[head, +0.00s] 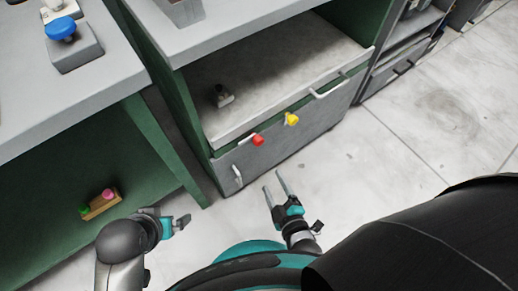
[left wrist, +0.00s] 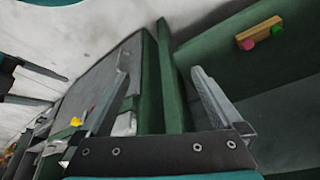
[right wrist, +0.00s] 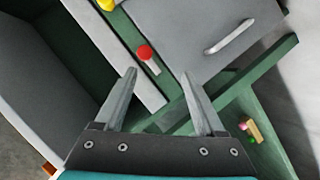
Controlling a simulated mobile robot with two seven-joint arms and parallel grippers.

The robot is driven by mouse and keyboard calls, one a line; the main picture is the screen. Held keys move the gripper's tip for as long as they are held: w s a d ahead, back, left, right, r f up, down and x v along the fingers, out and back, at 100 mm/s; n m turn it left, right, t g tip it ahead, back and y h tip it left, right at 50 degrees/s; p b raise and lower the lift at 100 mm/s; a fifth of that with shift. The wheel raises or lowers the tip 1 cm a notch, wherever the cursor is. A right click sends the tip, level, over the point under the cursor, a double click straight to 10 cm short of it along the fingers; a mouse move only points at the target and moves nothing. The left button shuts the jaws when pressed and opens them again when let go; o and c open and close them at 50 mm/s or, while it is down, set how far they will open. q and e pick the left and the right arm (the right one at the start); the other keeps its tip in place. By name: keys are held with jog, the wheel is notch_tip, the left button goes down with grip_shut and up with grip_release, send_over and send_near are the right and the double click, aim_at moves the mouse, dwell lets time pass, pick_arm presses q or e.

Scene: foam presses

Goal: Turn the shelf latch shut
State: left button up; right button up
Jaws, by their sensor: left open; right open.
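A shelf (head: 290,62) in a green cabinet has a pale front edge. A red knob (head: 257,140) and a yellow knob (head: 291,119) stick out there on short pale levers; I cannot tell which is the shelf latch. In the right wrist view, the red knob (right wrist: 144,52) is just beyond the fingers and the yellow knob (right wrist: 106,4) is cut off at the top. My right gripper (head: 273,180) is open and empty, apart from the knobs. My left gripper (head: 182,219) is open and empty, lower left of the cabinet.
A grey panel (head: 290,147) with a handle (head: 238,176) is below the shelf. A small dark fitting (head: 221,97) stands on the shelf. A blue button (head: 61,27) is on the left counter. A wooden block (head: 101,206) with pink and green knobs is on the green panel. The floor (head: 400,130) is clear.

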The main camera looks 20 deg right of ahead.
jog(key=w+t+b, duration=0.1)
jog(key=b, duration=0.4)
send_near(260, 144)
jog(key=x, duration=0.3)
jog(key=shift+w+a+f+n+t+h+b, duration=0.1)
jog(key=shift+w+f+n+t+h+b, duration=0.1)
jog(key=shift+w, duration=0.3)
jog(key=shift+w+f+n+t+h+b, duration=0.1)
jog(key=shift+w+f+n, duration=0.15)
jog(key=shift+w, duration=0.25)
jog(key=shift+b+x, duration=0.55)
jog(key=shift+x, duration=0.55)
jog(key=shift+b+x, duration=0.5)
jog(key=shift+x, duration=0.5)
pick_arm(q)
jog(key=w+d+r+t+h, duration=0.2)
jog(key=d+r+t, duration=0.1)
jog(key=d+t, duration=0.2)
jog(key=w+d+r+t+h+b, duration=0.1)
jog(key=w+d+r+t+h, duration=0.1)
jog(key=d+t, duration=0.3)
jog(key=shift+w+d+r+t+h, duration=0.4)
jog(key=shift+r+t+h, duration=0.3)
jog(key=shift+h, duration=0.1)
pick_arm(e)
jog(key=shift+x, duration=1)
